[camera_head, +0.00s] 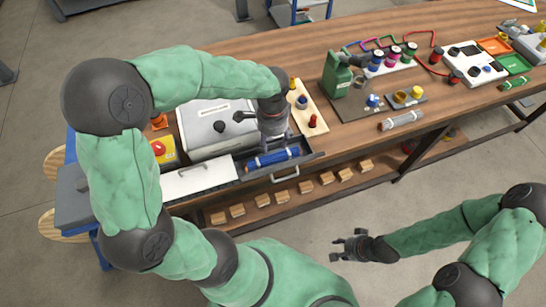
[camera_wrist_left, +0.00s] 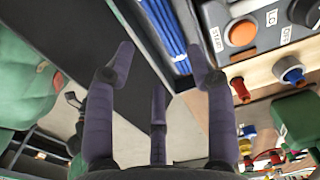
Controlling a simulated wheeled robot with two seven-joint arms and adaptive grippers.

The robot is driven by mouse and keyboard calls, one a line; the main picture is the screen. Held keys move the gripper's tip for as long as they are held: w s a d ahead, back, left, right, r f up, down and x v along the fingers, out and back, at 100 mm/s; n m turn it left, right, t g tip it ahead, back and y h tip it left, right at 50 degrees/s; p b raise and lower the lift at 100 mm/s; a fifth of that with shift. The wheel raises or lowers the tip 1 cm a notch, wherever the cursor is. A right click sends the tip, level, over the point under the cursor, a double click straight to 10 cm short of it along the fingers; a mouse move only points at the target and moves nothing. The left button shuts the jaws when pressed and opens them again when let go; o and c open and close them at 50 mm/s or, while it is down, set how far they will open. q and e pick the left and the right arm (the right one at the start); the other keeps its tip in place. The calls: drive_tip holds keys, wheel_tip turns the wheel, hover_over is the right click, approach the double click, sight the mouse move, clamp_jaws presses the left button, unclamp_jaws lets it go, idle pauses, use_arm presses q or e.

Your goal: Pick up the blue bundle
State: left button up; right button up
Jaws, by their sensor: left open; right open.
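The blue bundle (camera_head: 272,158), a long set of blue rods or cables, lies in an open dark drawer (camera_head: 312,158) at the front of the table. My left gripper (camera_head: 272,143) is open above the bundle, its fingers pointing down. In the left wrist view the bundle (camera_wrist_left: 168,32) runs away at the top, beyond the open fingers of the left gripper (camera_wrist_left: 160,68); I see no grip on it. One end is out of that view. My right gripper (camera_head: 348,244) is open and empty, low in front of the table and far from the drawer.
A grey case (camera_head: 215,132) stands behind the drawer. A grey cylinder (camera_head: 401,121) lies farther right. Several wooden blocks (camera_head: 273,203) sit on the lower shelf.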

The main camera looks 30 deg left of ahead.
sight(274, 158)
use_arm(q)
wheel_tip(274, 158, down, 6)
drive_tip(key=shift+f+b, duration=0.1)
drive_tip(key=shift+b, duration=0.95)
drive_tip(key=f+b, duration=0.1)
drive_tip(key=f, duration=0.1)
drive_tip(key=f+b, duration=0.1)
drive_tip(key=f, duration=0.2)
drive_tip(key=shift+w+d+b, duration=0.15)
drive_tip(key=shift+w+b, duration=0.05)
drive_tip(key=shift+b, duration=0.1)
drive_tip(key=shift+r, duration=0.1)
drive_tip(key=c, duration=0.7)
